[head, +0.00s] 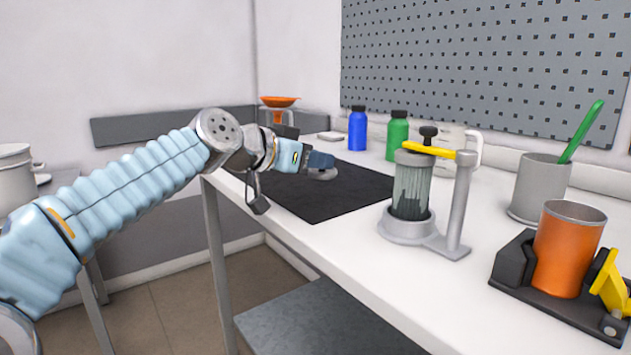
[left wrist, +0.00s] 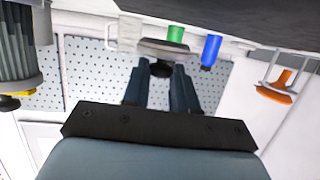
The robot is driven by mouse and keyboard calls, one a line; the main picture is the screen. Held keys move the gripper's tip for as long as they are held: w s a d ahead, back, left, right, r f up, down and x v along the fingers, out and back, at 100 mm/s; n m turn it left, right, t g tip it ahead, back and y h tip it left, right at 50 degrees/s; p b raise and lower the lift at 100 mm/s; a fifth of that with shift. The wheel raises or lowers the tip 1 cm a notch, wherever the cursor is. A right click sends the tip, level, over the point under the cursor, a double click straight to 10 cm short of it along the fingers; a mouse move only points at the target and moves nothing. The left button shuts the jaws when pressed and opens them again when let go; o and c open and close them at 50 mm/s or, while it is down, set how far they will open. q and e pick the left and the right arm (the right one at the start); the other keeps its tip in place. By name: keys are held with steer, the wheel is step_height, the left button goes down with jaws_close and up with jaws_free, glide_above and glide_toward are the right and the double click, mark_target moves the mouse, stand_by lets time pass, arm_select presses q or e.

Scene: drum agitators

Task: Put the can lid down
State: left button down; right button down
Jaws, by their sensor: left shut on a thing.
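My left gripper (head: 318,160) reaches in from the left over the black mat (head: 336,197) on the white table. It is shut on the can lid (head: 322,174), a small grey disc. In the left wrist view the lid (left wrist: 168,46) shows beyond my two fingers (left wrist: 160,75), with its dark knob between their tips. The lid is low over the mat; I cannot tell whether it touches it. The orange can (head: 566,252) stands open-topped in a black holder with a yellow clamp at the right. My right gripper is not in view.
A blue bottle (head: 357,130) and a green bottle (head: 397,137) stand behind the mat. A clear cylinder in a grey stand (head: 457,205) with a yellow arm is right of it. A grey cup (head: 540,190) holds a green-handled tool. Much of the mat is bare.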

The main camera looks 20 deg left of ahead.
mark_target(315, 170)
arm_select(q)
steer(key=f, duration=0.1)
steer(key=w+f, duration=0.1)
steer(key=f, duration=0.1)
steer(key=shift+a+f+b, duration=0.1)
steer(key=shift+f+b, duration=0.1)
steer(key=shift+b, duration=0.15)
steer(key=shift+f, duration=0.4)
steer(key=shift+f, duration=0.1)
steer(key=shift+f+b, duration=0.1)
steer(key=shift+b, duration=0.2)
steer(key=c, duration=0.9)
jaws_free()
steer(key=shift+r, duration=0.2)
steer(key=shift+s+a+r, duration=0.1)
steer(key=shift+s+a, duration=0.05)
steer(key=b+v, duration=0.1)
steer(key=v, duration=1)
steer(key=shift+s+r, duration=0.1)
steer(key=shift+s, duration=0.2)
